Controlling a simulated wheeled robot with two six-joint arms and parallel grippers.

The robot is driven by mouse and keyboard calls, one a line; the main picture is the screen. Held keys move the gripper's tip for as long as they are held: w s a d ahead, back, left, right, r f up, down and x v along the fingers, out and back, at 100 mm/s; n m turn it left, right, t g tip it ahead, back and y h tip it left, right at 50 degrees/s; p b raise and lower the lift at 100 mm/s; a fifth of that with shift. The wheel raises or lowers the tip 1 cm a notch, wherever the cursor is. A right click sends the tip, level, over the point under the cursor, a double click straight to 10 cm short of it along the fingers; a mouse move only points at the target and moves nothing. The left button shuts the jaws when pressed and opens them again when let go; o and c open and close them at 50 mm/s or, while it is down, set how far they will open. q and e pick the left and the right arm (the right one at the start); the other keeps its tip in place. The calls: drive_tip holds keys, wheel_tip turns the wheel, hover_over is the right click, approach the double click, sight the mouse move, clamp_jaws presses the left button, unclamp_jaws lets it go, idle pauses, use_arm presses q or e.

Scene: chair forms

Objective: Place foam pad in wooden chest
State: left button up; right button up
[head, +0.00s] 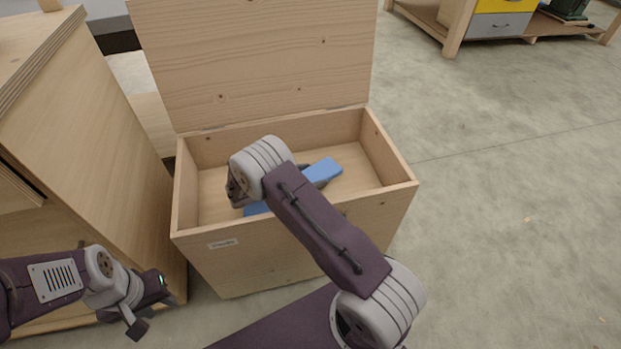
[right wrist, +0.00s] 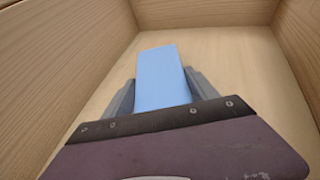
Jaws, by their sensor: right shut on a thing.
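The wooden chest (head: 297,242) stands in the middle of the head view with its lid (head: 255,60) raised. The blue foam pad (head: 322,172) is inside the chest walls, partly hidden behind my right arm. My right gripper (right wrist: 162,92) is shut on the pad, with one finger on each side of it in the right wrist view, above the chest floor. I cannot tell whether the pad touches the floor. My left gripper (head: 150,309) is at the lower left, outside the chest and empty, with its fingers apart.
A wooden cabinet (head: 85,150) stands close to the left of the chest. A low wooden bench with a yellow and grey drawer unit (head: 500,22) is at the back right. The concrete floor (head: 510,200) to the right is clear.

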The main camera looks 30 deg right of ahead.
drive_tip(key=shift+f, duration=0.1)
drive_tip(key=o, duration=1.3)
drive_tip(key=shift+a+r, duration=0.1)
drive_tip(key=shift+r, duration=0.2)
drive_tip(key=p+v, duration=0.6)
drive_tip(key=v, duration=0.5)
drive_tip(key=shift+a, duration=0.35)
